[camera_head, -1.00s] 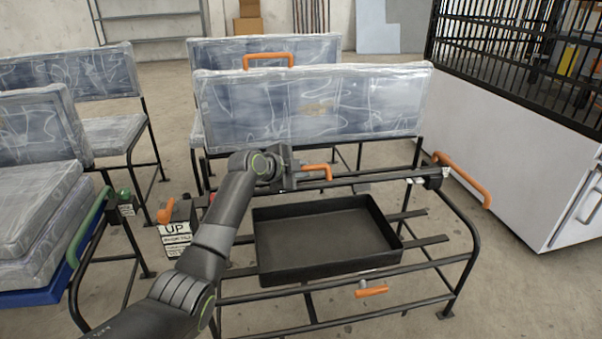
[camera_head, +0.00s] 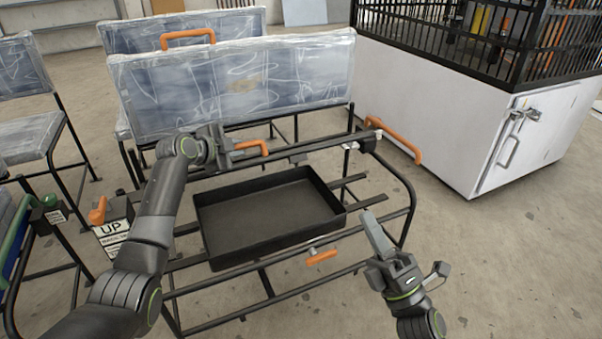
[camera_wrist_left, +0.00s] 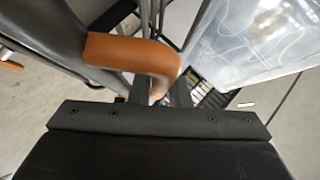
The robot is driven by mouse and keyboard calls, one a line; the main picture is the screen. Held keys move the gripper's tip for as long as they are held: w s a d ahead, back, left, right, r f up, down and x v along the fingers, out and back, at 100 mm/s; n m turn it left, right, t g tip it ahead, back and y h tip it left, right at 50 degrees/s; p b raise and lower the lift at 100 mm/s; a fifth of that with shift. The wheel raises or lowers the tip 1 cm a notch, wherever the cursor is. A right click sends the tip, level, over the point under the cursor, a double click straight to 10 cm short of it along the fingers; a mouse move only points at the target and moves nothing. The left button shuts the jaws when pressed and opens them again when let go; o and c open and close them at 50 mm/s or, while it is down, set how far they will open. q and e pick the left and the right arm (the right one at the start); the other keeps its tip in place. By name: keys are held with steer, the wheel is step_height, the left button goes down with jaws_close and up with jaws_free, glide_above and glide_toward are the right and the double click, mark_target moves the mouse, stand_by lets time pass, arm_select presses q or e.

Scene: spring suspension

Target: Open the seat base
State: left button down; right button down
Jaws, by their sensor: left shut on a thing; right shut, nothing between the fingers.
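The seat base is a black tubular frame (camera_head: 410,193) holding an open, empty black tray (camera_head: 270,217). A wrapped blue backrest (camera_head: 235,85) stands behind it. My left gripper (camera_head: 228,151) is at the frame's rear bar, shut on an orange handle (camera_head: 251,147). The orange handle fills the upper part of the left wrist view (camera_wrist_left: 135,55), above a dark screwed plate. My right gripper (camera_head: 373,230) is shut and empty, just right of the tray and above the front rails. A small orange handle (camera_head: 321,257) sits on the front rail.
A larger orange handle (camera_head: 394,140) sticks out at the frame's right rear. A lever with an "UP" sign (camera_head: 112,230) stands left. A white cabinet with a black cage (camera_head: 440,115) is at right. Floor at the lower right (camera_head: 520,270) is clear.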

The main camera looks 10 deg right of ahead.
steer(key=w+a+f+n+g+h, duration=0.2)
steer(key=w+f+n+h, duration=0.1)
steer(key=w+f+n, duration=0.5)
steer(key=w+a+f+n+g+h, duration=0.25)
steer(key=w+f+n, duration=0.3)
steer(key=w, duration=0.35)
steer(key=r+x, duration=0.2)
steer(key=x, duration=1)
steer(key=shift+r+m, duration=0.4)
steer(key=shift+m, duration=0.05)
steer(key=shift+w+h, duration=0.1)
steer(key=shift+h, duration=0.15)
